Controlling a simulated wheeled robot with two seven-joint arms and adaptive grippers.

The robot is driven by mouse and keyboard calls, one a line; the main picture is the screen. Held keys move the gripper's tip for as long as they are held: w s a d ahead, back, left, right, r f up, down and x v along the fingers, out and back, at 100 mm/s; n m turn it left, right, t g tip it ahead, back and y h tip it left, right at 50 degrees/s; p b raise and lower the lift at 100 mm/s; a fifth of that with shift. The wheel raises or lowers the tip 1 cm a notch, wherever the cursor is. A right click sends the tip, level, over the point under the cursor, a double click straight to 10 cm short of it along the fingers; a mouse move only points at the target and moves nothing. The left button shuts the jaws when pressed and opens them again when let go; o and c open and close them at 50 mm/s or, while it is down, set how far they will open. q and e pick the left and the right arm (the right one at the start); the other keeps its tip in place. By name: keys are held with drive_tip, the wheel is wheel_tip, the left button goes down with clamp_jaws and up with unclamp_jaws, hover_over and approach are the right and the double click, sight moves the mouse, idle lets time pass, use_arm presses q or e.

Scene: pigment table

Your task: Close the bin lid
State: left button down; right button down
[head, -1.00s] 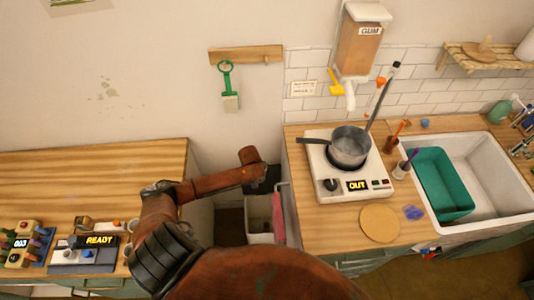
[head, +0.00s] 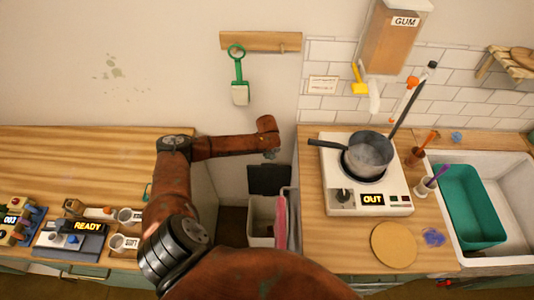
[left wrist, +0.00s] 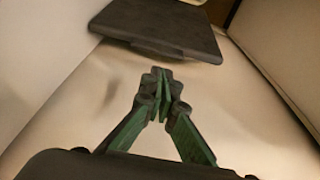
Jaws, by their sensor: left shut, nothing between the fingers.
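The bin (head: 262,213) is a pale box standing on the floor in the gap between the two counters. Its dark lid (head: 269,181) stands raised at the back of the bin, so the bin is open. The left wrist view also shows a dark flat panel, the lid (left wrist: 160,27), just beyond my fingertips. My left gripper (left wrist: 161,80) has green fingers that are shut and empty. In the head view, my left arm reaches over the gap, with the small gripper end (head: 270,154) above the lid. My right gripper is not in view.
A pink cloth (head: 281,220) hangs at the right counter's edge beside the bin. The left counter (head: 70,160) and the right counter (head: 345,250) wall in the gap. A pot (head: 368,152) sits on the hot plate at the right. A green scoop (head: 239,80) hangs above the gap.

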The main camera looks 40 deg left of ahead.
use_arm(q)
drive_tip(key=f, duration=0.3)
drive_tip(key=f+b, duration=0.1)
drive_tip(key=shift+w+a+f, duration=0.3)
drive_tip(key=shift+w+f, duration=0.05)
drive_tip(key=shift+f, duration=0.05)
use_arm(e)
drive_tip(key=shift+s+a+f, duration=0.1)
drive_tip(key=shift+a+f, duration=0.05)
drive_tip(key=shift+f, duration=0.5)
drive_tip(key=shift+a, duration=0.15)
